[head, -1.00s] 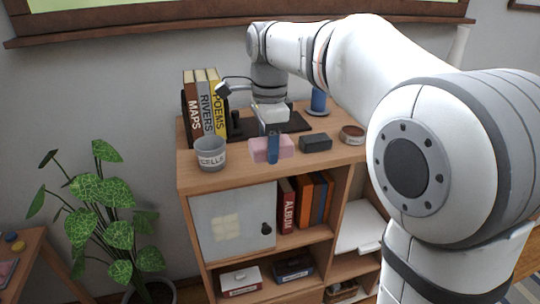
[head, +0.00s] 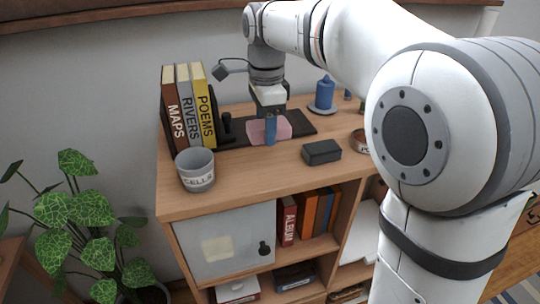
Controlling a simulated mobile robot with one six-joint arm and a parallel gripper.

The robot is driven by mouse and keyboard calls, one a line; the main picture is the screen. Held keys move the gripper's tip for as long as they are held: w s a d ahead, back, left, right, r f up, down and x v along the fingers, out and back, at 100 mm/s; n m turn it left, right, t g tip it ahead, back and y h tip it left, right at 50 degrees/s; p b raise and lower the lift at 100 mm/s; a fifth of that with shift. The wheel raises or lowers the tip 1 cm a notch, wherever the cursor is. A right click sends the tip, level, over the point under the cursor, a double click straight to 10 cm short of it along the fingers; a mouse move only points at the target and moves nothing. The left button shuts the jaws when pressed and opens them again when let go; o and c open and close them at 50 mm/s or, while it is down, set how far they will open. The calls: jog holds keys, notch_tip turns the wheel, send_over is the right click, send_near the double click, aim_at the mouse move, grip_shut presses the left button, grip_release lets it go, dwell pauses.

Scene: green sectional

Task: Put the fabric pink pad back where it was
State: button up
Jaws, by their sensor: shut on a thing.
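The pink pad (head: 285,129) is in my gripper (head: 270,130) above the wooden cabinet top, in the head view. One blue finger shows across the pad's near side; the other finger is hidden behind it. The pad overlaps the dark flat mat (head: 304,123) in the picture. I cannot tell whether it touches the mat or hangs just above it.
A grey cup (head: 195,170) stands at the front left, before upright books (head: 188,105) and a dark bookend. A small black box (head: 321,152) lies front right. The cabinet's (head: 235,185) front middle top is clear.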

aim_at(267, 168)
notch_tip(267, 168, down, 9)
jog(key=shift+p, duration=0.55)
